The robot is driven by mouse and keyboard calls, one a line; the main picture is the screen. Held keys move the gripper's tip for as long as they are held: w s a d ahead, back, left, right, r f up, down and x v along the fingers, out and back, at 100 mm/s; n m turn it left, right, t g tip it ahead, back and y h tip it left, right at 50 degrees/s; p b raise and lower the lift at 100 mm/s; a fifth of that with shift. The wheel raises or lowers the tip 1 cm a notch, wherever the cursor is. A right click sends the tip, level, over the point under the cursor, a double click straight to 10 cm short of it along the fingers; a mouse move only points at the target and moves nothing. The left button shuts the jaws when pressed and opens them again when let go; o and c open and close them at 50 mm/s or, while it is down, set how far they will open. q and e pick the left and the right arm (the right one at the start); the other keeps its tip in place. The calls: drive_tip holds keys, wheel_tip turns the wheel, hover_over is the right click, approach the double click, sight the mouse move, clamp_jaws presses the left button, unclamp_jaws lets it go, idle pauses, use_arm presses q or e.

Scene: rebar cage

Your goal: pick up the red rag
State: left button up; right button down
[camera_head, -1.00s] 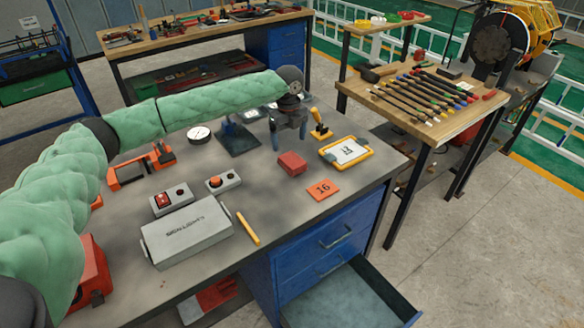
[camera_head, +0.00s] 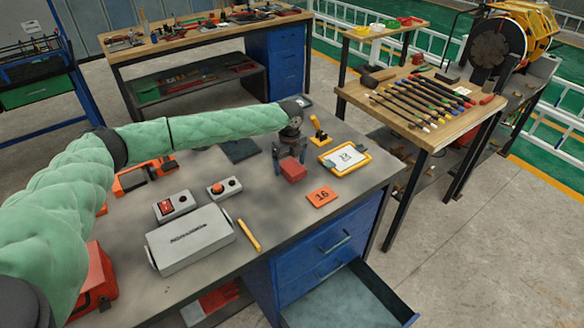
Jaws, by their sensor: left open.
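The red rag (camera_head: 293,172) is a small folded block on the grey workbench (camera_head: 215,268), near its right side. My left gripper (camera_head: 289,158) points down at the rag, its fingers spread. The fingertips are close to the rag's far part, one toward each side. I cannot tell whether they touch it. The gripper hides some of the rag's back edge. My right gripper is not in view.
An orange card marked 16 (camera_head: 323,196) and a yellow-framed board (camera_head: 345,158) lie right of the rag. A yellow-handled tool (camera_head: 318,130) stands behind. A grey case (camera_head: 190,240) and a yellow stick (camera_head: 249,236) lie left. A drawer (camera_head: 348,300) hangs open below.

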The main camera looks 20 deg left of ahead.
use_arm(q)
drive_tip(key=shift+f, duration=0.15)
drive_tip(key=shift+c, duration=0.9)
drive_tip(key=c, duration=0.9)
